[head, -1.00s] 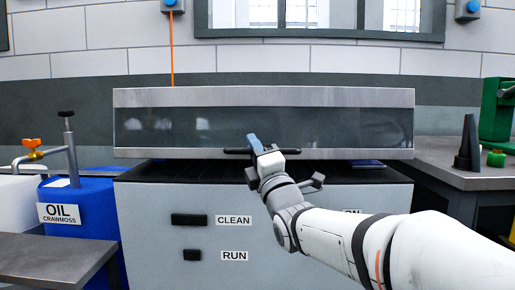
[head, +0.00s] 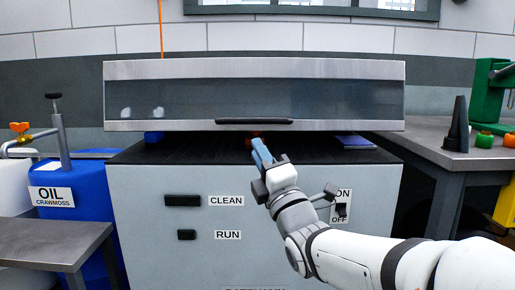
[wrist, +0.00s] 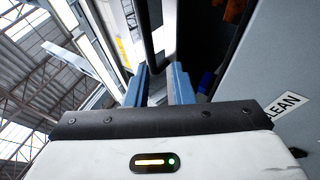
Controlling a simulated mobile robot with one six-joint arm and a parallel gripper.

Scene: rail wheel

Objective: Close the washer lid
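The washer lid (head: 360,98) is a metal-framed glass panel. It is raised, with a gap between its lower edge and the dark top of the grey washer (head: 150,255). A black bar handle (head: 254,121) runs along the middle of the lid's lower edge. My gripper (head: 261,150) has blue fingers and sits just below the handle, in front of the washer's opening. In the wrist view the two fingers (wrist: 160,84) stand apart with nothing clearly between them. The black handle bar (wrist: 149,40) shows beyond the fingertips there.
A blue oil drum (head: 70,190) with a pump stands left of the washer, behind a low grey table (head: 50,243). At right, a grey bench (head: 420,140) holds a dark cone (head: 457,125) and a green tool (head: 487,90). A blue item (head: 355,142) lies under the lid.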

